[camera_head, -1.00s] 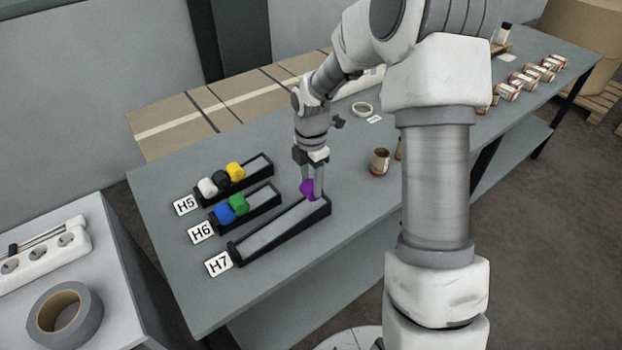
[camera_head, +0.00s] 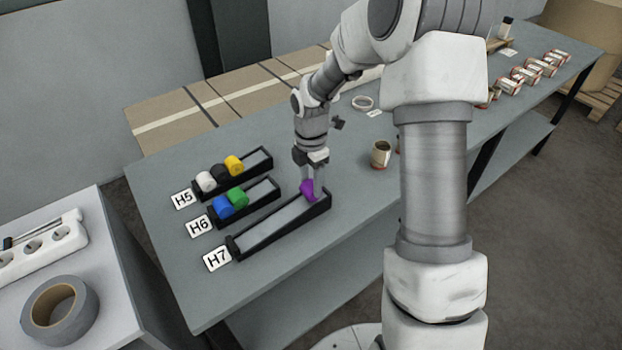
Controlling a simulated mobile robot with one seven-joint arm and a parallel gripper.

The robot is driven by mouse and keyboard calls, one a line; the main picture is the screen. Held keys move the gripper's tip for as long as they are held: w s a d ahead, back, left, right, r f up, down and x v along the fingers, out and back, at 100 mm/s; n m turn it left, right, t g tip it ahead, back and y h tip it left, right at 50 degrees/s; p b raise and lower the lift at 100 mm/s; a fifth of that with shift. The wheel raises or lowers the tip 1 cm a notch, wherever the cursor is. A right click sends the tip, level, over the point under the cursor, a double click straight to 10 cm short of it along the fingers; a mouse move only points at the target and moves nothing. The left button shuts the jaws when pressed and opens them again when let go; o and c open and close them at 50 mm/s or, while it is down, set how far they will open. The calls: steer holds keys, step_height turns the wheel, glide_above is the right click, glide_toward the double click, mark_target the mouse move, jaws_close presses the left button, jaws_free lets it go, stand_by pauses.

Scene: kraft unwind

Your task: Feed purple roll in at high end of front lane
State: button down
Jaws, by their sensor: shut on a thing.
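The purple roll (camera_head: 307,188) is at the right, high end of the front lane (camera_head: 270,231), the one beside the H7 sign (camera_head: 217,258). My gripper (camera_head: 313,190) points down and is shut on the purple roll. The fingers hide part of the roll, and I cannot tell whether it touches the lane floor. The rest of the H7 lane is empty.
The H6 lane (camera_head: 263,191) holds a blue roll (camera_head: 221,206) and a green roll (camera_head: 238,197). The H5 lane (camera_head: 256,160) behind holds white, black and yellow rolls. An open can (camera_head: 380,154) stands on the table to the right of my gripper.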

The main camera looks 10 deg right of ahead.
mark_target(311, 184)
steer(key=shift+f, duration=0.25)
jaws_free()
stand_by(0.4)
stand_by(0.4)
step_height(311, 184, up, 8)
steer(key=p, duration=0.7)
steer(key=shift+r, duration=0.2)
steer(key=shift+r, duration=0.1)
stand_by(2.0)
